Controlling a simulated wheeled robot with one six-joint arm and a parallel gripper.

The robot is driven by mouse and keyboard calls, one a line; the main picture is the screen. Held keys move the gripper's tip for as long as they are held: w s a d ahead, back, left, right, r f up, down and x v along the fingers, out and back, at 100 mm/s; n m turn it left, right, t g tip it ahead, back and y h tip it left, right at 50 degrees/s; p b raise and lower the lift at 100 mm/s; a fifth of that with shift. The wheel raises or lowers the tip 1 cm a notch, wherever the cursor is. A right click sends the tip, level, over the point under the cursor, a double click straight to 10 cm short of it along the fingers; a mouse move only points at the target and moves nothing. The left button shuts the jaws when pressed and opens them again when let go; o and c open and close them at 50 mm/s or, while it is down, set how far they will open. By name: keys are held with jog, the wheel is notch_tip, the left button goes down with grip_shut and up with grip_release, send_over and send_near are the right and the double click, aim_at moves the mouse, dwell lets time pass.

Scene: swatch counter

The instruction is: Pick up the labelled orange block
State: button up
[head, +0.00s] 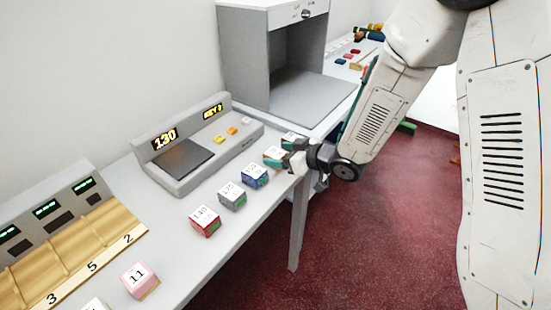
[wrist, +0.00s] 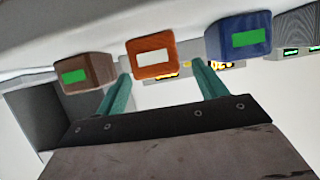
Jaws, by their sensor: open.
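The orange block (head: 270,153) stands on the counter near its front edge, in a row with other blocks. In the head view it is partly hidden by my gripper (head: 281,155). In the wrist view the orange block (wrist: 155,59), with a white label on its near face, lies ahead between the teal fingertips of my gripper (wrist: 161,70). The fingers are apart with nothing held, and the block appears just beyond the tips.
A blue block (wrist: 238,36) and a brown block (wrist: 84,73) stand close on either side. Grey (head: 232,195), red (head: 205,220) and pink (head: 139,280) blocks continue the row. A display unit reading 130 (head: 200,142) and an open grey cabinet (head: 243,60) stand behind.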

aim_at(275, 153)
jog(key=x, duration=0.4)
jog(key=shift+w+a+f, duration=0.1)
jog(key=shift+f, duration=0.05)
jog(key=c, duration=1.1)
